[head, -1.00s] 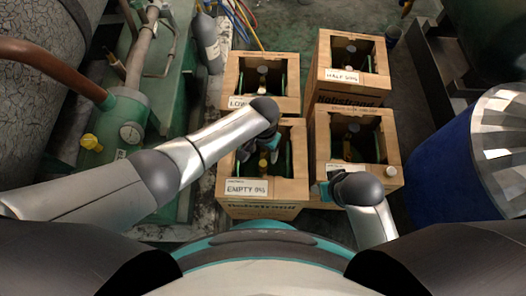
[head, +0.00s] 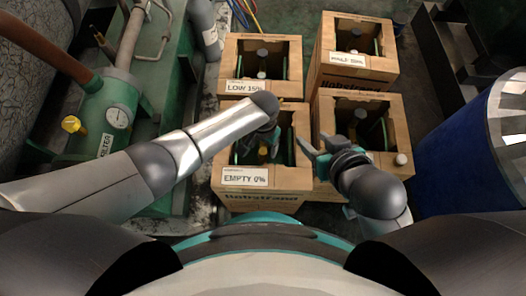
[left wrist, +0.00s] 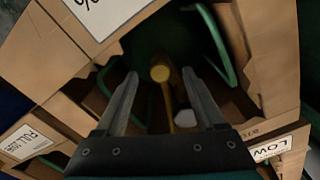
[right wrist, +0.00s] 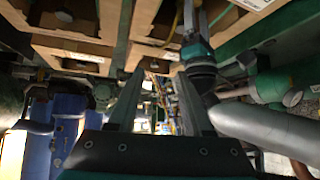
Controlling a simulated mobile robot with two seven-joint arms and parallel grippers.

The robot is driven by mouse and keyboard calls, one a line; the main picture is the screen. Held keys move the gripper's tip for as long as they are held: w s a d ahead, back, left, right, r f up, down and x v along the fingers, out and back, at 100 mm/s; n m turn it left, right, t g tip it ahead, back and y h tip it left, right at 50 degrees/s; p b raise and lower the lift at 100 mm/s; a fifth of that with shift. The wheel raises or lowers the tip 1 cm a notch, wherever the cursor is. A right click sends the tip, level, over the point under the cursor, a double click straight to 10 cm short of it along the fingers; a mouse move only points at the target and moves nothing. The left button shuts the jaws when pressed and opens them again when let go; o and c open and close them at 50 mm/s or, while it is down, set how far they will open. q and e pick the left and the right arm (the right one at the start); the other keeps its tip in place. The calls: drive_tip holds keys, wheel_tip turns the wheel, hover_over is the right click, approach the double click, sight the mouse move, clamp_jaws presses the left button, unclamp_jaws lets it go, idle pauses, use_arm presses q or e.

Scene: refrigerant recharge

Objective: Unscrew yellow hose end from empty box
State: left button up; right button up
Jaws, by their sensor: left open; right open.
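The empty box (head: 290,178), a cardboard carton labelled "EMPTY 0%", is the front left one in the head view. My left gripper (head: 268,150) reaches down into its open top; the arm partly hides the inside. In the left wrist view my left gripper (left wrist: 163,80) is open, with one finger on each side of the yellow hose end (left wrist: 160,73). Whether the fingers touch it, I cannot tell. My right gripper (head: 310,152) is open and empty above the right edge of the empty box, its fingers pointing left.
A "LOW" box (head: 290,82) stands behind the empty box. Two more boxes, one in front (head: 397,125) and one behind (head: 350,75), stand to the right. A blue drum (head: 450,160) is at the right, and green machinery (head: 95,120) at the left.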

sight(263, 151)
use_arm(q)
drive_tip(key=shift+f+b, duration=0.3)
drive_tip(key=shift+f, duration=0.05)
drive_tip(key=shift+f+b, duration=0.5)
drive_tip(key=shift+b, duration=0.05)
drive_tip(key=shift+f+b, duration=0.4)
drive_tip(key=shift+b, duration=0.1)
drive_tip(key=shift+f, duration=0.25)
use_arm(e)
drive_tip(key=w+a+r+t+y, duration=0.1)
drive_tip(key=a+r+t+y, duration=0.1)
drive_tip(key=a+t, duration=0.3)
drive_tip(key=shift+a+r+t+y, duration=0.2)
drive_tip(key=shift+a+t+y, duration=0.1)
drive_tip(key=shift+y, duration=0.3)
use_arm(q)
drive_tip(key=shift+f, duration=0.1)
use_arm(e)
drive_tip(key=shift+w, duration=0.1)
use_arm(q)
clamp_jaws()
